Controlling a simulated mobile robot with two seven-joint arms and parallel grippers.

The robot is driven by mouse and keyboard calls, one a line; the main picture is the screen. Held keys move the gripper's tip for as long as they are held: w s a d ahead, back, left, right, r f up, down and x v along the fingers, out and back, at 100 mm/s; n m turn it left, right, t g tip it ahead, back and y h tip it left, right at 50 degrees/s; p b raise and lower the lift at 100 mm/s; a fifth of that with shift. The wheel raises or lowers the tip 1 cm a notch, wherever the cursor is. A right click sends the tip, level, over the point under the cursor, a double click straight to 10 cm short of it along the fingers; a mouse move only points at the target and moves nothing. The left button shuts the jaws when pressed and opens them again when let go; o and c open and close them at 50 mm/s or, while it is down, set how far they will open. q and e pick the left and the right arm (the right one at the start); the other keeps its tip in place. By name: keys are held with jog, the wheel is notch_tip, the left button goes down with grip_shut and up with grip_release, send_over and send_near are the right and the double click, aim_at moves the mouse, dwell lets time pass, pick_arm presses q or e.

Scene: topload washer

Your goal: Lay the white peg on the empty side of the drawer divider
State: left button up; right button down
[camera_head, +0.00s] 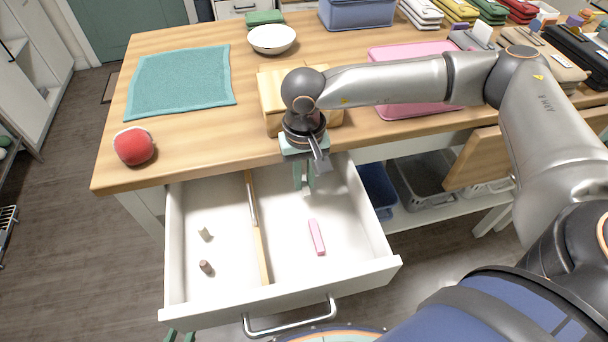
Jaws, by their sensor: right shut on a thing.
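The white drawer (345,283) is pulled open below the counter. A wooden divider (260,250) splits it into a left and a right side. Two short grey-brown pegs, one farther back (205,234) and one nearer (206,267), are on the left side. A pink bar (316,237) lies on the right side. My right gripper (305,188) points down over the back of the right side, shut on the white peg (306,192), which is small and mostly hidden by the fingers.
The wooden counter (185,50) holds a teal towel (180,80), a red ball (134,146), a white bowl (271,39), a wooden block (272,100) and a pink tray (400,108). The drawer's metal handle (290,330) sticks out in front. Bare drawer floor shows around the pegs and bar.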

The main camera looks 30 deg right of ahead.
aim_at(304, 183)
jog(key=shift+f+b, duration=0.45)
jog(key=shift+b, duration=0.05)
jog(key=shift+f, duration=0.25)
jog(key=c, duration=0.9)
grip_release()
jog(key=shift+r, duration=0.1)
pick_arm(q)
jog(key=shift+w+d+f, duration=0.15)
jog(key=shift+d+f, duration=0.1)
jog(key=shift+d, duration=0.15)
pick_arm(e)
jog(key=shift+r, duration=0.1)
jog(key=shift+r, duration=0.2)
pick_arm(q)
jog(key=shift+s+a+r+p, duration=0.2)
jog(key=shift+s+a+p, duration=0.05)
jog(key=shift+a+p, duration=0.25)
pick_arm(e)
notch_tip(304, 183, up, 13)
jog(key=shift+f, duration=0.2)
